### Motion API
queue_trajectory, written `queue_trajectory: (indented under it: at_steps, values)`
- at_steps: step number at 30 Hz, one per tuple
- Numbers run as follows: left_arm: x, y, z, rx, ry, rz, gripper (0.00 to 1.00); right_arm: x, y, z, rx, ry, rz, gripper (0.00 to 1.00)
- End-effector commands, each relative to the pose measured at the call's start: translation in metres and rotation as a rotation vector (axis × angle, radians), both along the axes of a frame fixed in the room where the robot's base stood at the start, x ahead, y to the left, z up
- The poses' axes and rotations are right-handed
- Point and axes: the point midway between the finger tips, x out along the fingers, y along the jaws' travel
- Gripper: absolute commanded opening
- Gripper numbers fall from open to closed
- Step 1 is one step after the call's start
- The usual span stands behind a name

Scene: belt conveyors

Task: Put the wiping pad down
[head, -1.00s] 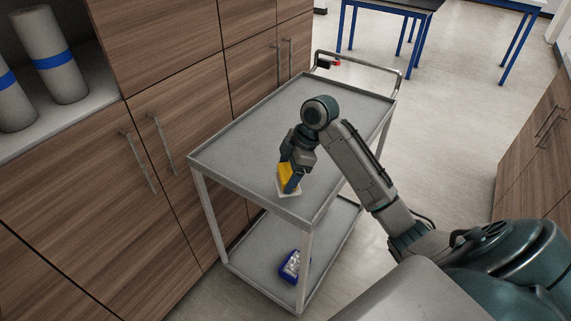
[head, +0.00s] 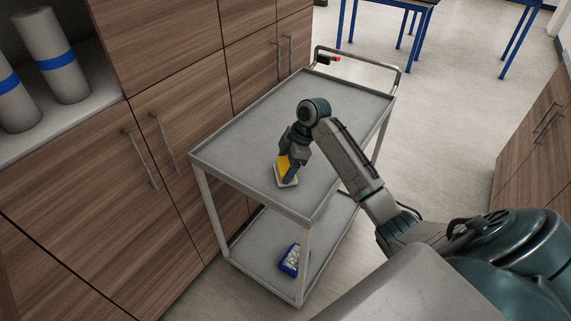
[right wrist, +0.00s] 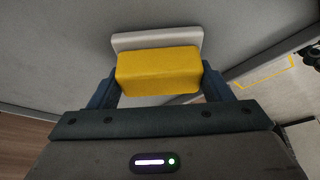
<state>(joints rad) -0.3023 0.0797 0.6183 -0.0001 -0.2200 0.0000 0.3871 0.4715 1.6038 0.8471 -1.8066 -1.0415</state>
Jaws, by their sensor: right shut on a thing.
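The wiping pad has a yellow grip block (right wrist: 158,72) on a pale flat base (right wrist: 156,38). In the head view the pad (head: 288,182) is low over the near half of the cart's top shelf (head: 240,145). My right gripper (head: 286,172) points down and is shut on the yellow block. In the right wrist view its two dark fingers (right wrist: 158,85) press the block from both sides. I cannot tell whether the pad's base touches the shelf. My left gripper is not in view.
The top shelf is otherwise bare and has a raised rim. A blue box (head: 292,260) with pale contents is on the lower shelf (head: 268,238). Wooden cabinets (head: 170,110) stand along the cart's left. A small red and black item (head: 328,60) is at the cart's handle.

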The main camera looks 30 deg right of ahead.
Motion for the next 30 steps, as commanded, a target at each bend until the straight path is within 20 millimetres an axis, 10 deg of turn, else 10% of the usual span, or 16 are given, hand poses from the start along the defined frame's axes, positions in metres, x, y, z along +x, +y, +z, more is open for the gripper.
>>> queue_trajectory:
  at_steps: [1,2,5,17,30]
  values:
    - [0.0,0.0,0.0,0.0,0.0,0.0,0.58,0.0,0.0,-0.002,0.0,0.001,0.0,0.45]
    - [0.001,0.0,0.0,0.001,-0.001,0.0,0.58,0.0,0.0,-0.002,0.0,0.001,0.0,0.76]
    - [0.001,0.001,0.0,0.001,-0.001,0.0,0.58,0.0,0.0,-0.002,0.0,0.001,0.0,0.94]
    - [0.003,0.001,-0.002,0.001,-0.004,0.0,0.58,-0.001,-0.003,0.006,0.0,-0.001,0.0,0.94]
    - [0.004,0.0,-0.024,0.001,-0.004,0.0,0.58,-0.013,-0.034,0.086,-0.003,-0.002,-0.001,0.94]
